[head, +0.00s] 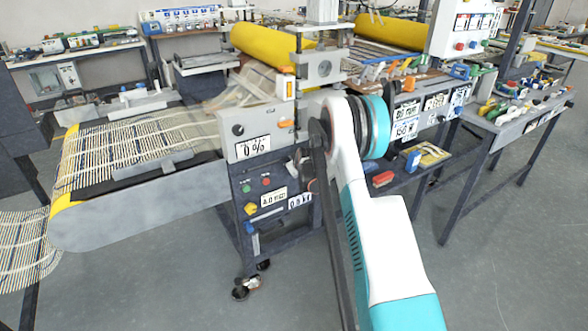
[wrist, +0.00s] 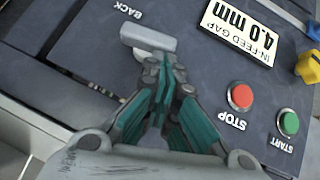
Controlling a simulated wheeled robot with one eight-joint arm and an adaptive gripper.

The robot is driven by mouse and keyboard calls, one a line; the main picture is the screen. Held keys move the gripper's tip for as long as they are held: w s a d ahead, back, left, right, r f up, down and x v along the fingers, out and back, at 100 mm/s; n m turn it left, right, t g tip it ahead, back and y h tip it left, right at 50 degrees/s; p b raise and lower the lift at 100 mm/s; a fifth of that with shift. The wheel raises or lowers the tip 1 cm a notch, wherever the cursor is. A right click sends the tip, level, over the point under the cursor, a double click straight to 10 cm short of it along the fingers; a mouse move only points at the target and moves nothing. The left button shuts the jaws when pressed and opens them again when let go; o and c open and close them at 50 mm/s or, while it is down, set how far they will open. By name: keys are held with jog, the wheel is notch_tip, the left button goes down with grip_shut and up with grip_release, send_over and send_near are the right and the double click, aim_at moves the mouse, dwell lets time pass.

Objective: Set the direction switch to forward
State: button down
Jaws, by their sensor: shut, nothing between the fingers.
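The direction switch (wrist: 148,36) is a light grey bar-shaped handle on the dark control panel in the wrist view. The word BACK is printed beside its upper left end. Any other label by the switch is hidden or out of view. My gripper (wrist: 158,68) has its fingers together, with nothing between them. Its tips are right at the lower right part of the switch and overlap it in the picture; I cannot tell whether they touch. In the head view my arm covers that part of the panel, and I cannot make out the switch.
A red STOP button (wrist: 240,97) and a green START button (wrist: 289,123) lie right of my gripper. The in-feed gap plate (wrist: 239,30) reads 4.0 mm, with a yellow knob (wrist: 308,67) beside it. The laminating machine's conveyor (head: 140,150) extends left; open floor (head: 500,260) lies right.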

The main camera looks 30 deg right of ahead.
jog(key=shift+a+f, duration=0.75)
jog(key=shift+f, duration=0.05)
jog(key=shift+a+f+n+h, duration=0.2)
jog(key=shift+f+n+h, duration=0.25)
jog(key=shift+h, duration=0.35)
jog(key=shift+a+f+n+t+h, duration=0.1)
jog(key=shift+f+n+t+h, duration=0.15)
jog(key=shift+f+n+h, duration=0.35)
jog(key=shift+f+n+t+h, duration=0.25)
jog(key=shift+n+h, duration=0.1)
jog(key=shift+h, duration=0.55)
jog(key=shift+f, duration=0.65)
